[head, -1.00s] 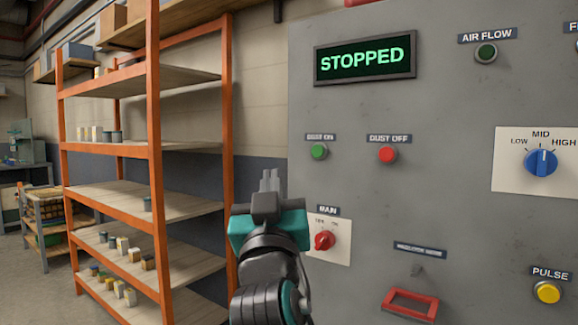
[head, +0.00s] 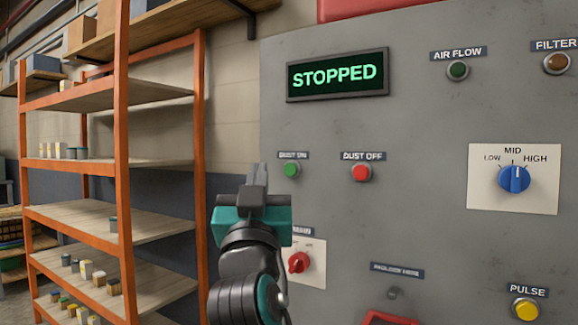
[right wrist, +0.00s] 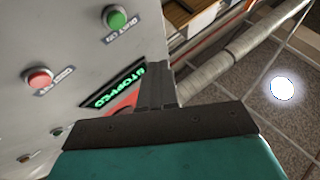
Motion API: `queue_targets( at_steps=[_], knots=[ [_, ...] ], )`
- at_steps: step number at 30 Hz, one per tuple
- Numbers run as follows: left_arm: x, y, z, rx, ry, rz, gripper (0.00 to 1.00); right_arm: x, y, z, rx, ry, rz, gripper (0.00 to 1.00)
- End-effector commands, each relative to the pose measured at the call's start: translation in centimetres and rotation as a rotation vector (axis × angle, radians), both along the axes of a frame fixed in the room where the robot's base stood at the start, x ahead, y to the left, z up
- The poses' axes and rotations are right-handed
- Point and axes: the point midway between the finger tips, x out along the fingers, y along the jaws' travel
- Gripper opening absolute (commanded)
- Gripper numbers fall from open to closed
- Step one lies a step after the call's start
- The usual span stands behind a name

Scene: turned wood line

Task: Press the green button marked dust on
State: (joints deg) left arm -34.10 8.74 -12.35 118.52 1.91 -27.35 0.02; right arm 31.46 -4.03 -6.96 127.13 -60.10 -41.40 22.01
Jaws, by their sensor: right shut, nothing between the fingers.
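The green button (head: 291,170) sits on the grey control panel under a label reading dust on. It also shows in the right wrist view (right wrist: 115,18), at the top left. My right gripper (head: 257,172) is shut and empty, its fingertips pointing up, just left of the green button in the head view. In the right wrist view the closed fingers (right wrist: 156,75) stand apart from the green button. The display (head: 337,75) reads STOPPED. My left gripper is not in view.
The red dust off button (head: 361,173) is right of the green one. A red main switch (head: 299,262), blue selector knob (head: 514,179) and yellow pulse button (head: 525,309) share the panel. An orange shelf rack (head: 124,150) stands left.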

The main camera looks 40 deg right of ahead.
Motion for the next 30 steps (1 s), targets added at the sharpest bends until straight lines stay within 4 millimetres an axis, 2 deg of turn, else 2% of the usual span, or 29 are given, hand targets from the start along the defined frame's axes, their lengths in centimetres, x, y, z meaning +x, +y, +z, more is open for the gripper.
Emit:
queue_targets(
  at_steps=[6,13,30],
  knots=[
    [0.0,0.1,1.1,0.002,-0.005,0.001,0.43,1.2,-3.0,0.2,-0.003,0.001,-0.004,0.00],
    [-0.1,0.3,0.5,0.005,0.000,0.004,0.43,2.1,-5.0,0.0,-0.001,0.001,-0.001,0.00],
    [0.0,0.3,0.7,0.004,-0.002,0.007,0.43,2.3,-5.5,0.0,-0.001,0.000,0.001,0.00]
  ],
)
